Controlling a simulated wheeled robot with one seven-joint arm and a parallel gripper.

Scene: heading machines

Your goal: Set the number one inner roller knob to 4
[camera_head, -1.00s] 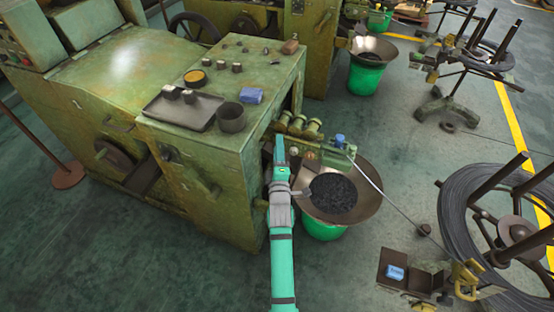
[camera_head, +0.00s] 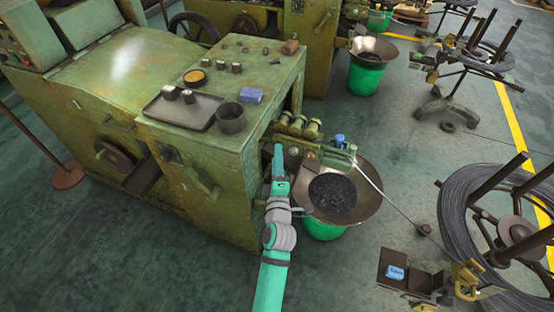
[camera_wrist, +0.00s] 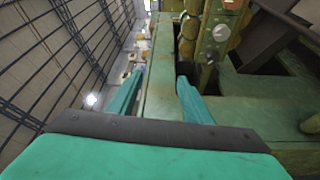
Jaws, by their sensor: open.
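The near green machine (camera_head: 75,75) carries a "1" on its front. A roller unit (camera_head: 312,148) sticks out from its right side, with several olive cylindrical knobs (camera_head: 299,123) in a row on top and a blue knob (camera_head: 339,141) at its outer end. I cannot tell which knob is the inner one, and no knob setting is readable. My gripper (camera_head: 278,152) is raised beside the machine's right side, left of the unit. In the wrist view my gripper (camera_wrist: 160,75) is open, its fingers apart with nothing clearly between them. Green metal parts (camera_wrist: 222,32) fill the right of that view.
A wide metal funnel (camera_head: 367,212) over a green bucket stands right of my arm. A thin wire runs from the unit toward a wire coil (camera_head: 465,205) at the right. A tray (camera_head: 183,110) and a cup (camera_head: 231,118) are on the machine top. Open floor lies front left.

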